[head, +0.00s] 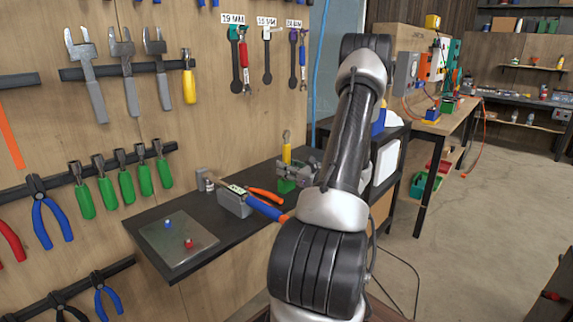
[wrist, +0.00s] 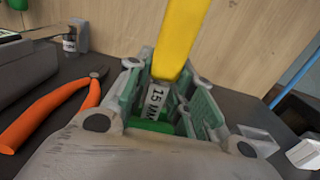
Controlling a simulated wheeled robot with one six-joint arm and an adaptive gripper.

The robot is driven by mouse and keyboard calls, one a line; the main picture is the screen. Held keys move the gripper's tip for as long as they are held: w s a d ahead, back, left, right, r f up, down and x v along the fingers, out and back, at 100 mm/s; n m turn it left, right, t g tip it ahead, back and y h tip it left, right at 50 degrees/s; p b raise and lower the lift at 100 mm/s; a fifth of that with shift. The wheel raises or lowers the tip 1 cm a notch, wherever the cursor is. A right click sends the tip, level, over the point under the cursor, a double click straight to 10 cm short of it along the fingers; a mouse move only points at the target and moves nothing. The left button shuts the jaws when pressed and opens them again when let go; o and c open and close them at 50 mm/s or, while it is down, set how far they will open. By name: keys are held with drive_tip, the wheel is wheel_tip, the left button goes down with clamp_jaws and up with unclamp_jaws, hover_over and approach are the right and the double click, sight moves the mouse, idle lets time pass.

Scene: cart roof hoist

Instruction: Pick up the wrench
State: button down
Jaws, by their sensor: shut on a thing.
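The wrench (head: 286,153) has a yellow handle and a small metal end at the top. It stands upright at the back of the dark bench, by the wall. My gripper (head: 303,172) is shut around its lower part. In the wrist view, the yellow handle (wrist: 180,38) rises from between the fingers of my gripper (wrist: 172,95). A white "15 MM" label (wrist: 155,96) shows between the fingers. A green block (head: 286,185) is just below; I cannot tell whether the wrench touches it. The wrench's lower end is hidden by the gripper.
Orange-handled pliers (wrist: 45,112) lie left of my gripper. A metal plate (head: 165,243) with pegs lies near the bench's left end. Tools hang on the wooden wall (head: 215,120) behind.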

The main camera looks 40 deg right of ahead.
sight(288, 141)
wheel_tip(288, 141, up, 10)
idle(0.6)
idle(0.4)
